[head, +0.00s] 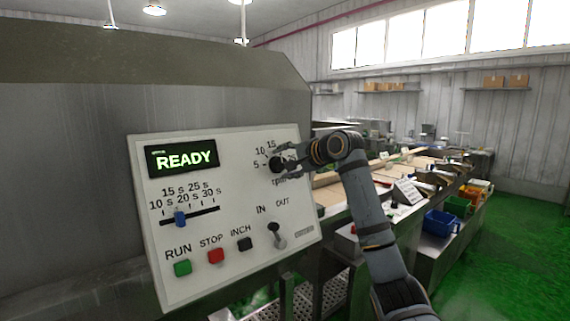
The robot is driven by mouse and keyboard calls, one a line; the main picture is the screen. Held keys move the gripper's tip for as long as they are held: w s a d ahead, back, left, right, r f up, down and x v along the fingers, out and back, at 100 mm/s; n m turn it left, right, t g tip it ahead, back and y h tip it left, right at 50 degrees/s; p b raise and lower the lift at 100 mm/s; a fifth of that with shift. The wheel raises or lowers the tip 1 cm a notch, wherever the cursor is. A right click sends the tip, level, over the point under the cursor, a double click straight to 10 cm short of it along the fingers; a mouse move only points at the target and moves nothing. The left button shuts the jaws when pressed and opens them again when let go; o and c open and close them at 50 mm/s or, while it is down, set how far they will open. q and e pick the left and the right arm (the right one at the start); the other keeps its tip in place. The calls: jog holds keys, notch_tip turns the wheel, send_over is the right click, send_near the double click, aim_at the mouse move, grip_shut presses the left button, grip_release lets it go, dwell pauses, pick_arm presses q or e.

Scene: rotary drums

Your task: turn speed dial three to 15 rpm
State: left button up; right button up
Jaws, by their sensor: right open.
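A black speed dial (276,165) sits at the upper right of a white control panel (215,268), with marks 5, 10 and 15 and the word rpm around it. My right gripper (284,160) is open at the dial, its fingers close around or just in front of it; I cannot tell if they touch. The gripper hides the dial's right side and part of its scale, so its setting is unclear. My left gripper is not in view.
The panel also has a lit READY display (181,159), a blue time slider (180,219), green RUN (182,268), red STOP (216,256) and black INCH (245,244) buttons, and an IN/OUT lever (277,236). A bench with bins (441,223) stands at right.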

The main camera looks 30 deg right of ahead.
jog(key=v, duration=1.2)
jog(key=shift+a, duration=0.1)
